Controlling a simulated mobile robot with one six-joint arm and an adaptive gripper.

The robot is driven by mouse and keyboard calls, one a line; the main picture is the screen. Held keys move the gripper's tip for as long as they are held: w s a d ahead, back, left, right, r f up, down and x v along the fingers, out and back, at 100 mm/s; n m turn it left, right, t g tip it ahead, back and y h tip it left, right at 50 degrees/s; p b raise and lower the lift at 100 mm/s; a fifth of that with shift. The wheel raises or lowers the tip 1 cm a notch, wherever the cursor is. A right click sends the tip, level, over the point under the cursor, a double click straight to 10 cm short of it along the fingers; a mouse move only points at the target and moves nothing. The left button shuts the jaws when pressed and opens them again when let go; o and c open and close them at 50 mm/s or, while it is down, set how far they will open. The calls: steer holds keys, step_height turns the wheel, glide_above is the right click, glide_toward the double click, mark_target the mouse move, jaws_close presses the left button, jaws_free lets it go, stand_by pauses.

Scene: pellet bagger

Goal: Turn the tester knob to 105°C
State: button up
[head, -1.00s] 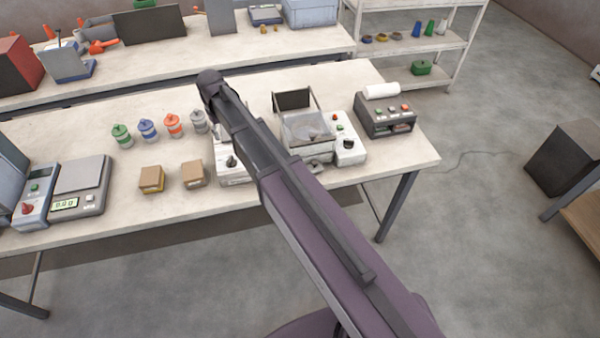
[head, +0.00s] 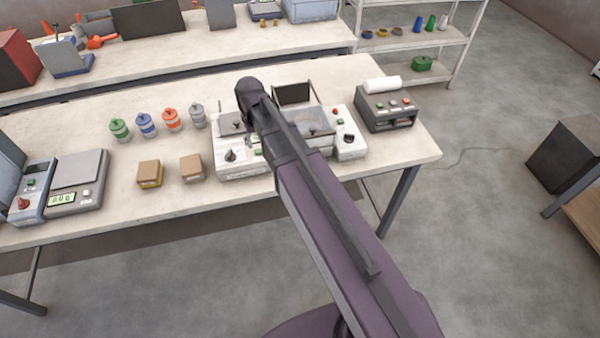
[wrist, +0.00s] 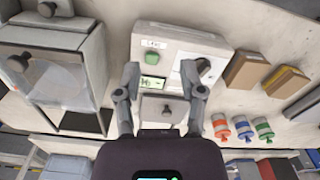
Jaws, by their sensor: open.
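The tester appears to be the white box with a dark dial knob (head: 231,156) on its front left, a small green display (head: 254,138) and a lidded grey top. In the wrist view the knob (wrist: 203,68) sits on a white dial plate at the right, beside a lit display (wrist: 152,83) and a green button (wrist: 152,57). My gripper (wrist: 162,77) is open and empty, its fingers spread over the tester. The right fingertip appears close to the dial plate; contact cannot be told. Dial marks are unreadable. My arm hides the gripper in the head view.
Right of the tester stands a clear-lidded machine with its own dark knob (head: 348,138), then a dark grey box with buttons (head: 387,110). Two brown boxes (head: 150,173) and several lidded jars (head: 146,124) stand left. A scale (head: 78,175) is farther left.

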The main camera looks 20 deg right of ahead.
steer(key=s+d+f+m+b, duration=0.2)
steer(key=s+d+f+b, duration=0.1)
steer(key=s+d, duration=0.7)
steer(key=s, duration=0.2)
steer(key=shift+s+f, duration=0.25)
steer(key=shift+s, duration=0.15)
